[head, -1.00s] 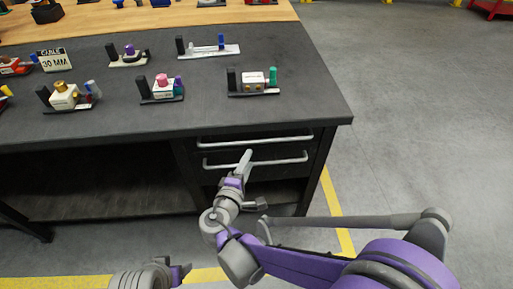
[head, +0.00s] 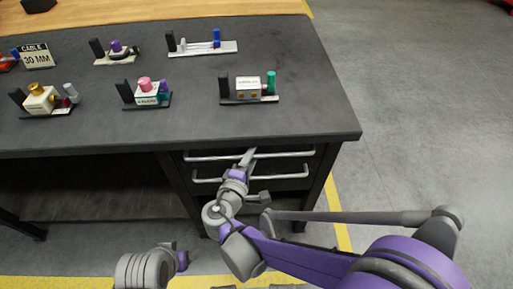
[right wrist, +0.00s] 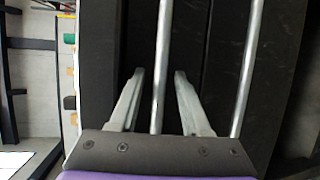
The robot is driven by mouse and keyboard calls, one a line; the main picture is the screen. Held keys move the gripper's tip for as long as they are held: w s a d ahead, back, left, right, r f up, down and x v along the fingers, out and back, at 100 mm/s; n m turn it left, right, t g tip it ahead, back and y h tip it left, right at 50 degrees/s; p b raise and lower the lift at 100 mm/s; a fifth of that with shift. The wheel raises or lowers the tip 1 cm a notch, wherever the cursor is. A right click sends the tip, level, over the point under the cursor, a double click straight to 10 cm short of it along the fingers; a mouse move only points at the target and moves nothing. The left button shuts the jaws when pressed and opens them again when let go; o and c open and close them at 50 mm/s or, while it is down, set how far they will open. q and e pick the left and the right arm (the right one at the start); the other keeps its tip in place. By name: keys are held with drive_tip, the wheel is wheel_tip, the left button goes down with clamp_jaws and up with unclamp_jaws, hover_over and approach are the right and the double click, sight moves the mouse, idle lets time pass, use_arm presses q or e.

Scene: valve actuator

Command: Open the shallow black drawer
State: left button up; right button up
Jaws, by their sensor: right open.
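Two black drawers with pale bar handles sit under the bench's right end, both apparently shut. The upper drawer's handle (head: 290,154) is just below the bench top, and the lower drawer's handle (head: 285,176) runs parallel beneath it. My right gripper (head: 247,158) is open at the upper handle. In the right wrist view, its two fingers (right wrist: 159,100) stand either side of the upper handle (right wrist: 161,50), with gaps visible; the lower handle (right wrist: 249,60) lies to the right, outside the fingers. My left gripper (head: 180,258) is low at bottom left, its jaws unclear.
The dark bench top (head: 200,120) overhangs the drawers and carries several small valve fixtures, such as a white block with a green knob (head: 248,88). An open shelf space (head: 90,185) lies left of the drawers. The grey floor (head: 430,120) to the right is clear.

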drive_tip(key=shift+s, duration=0.1)
clamp_jaws()
idle(1.4)
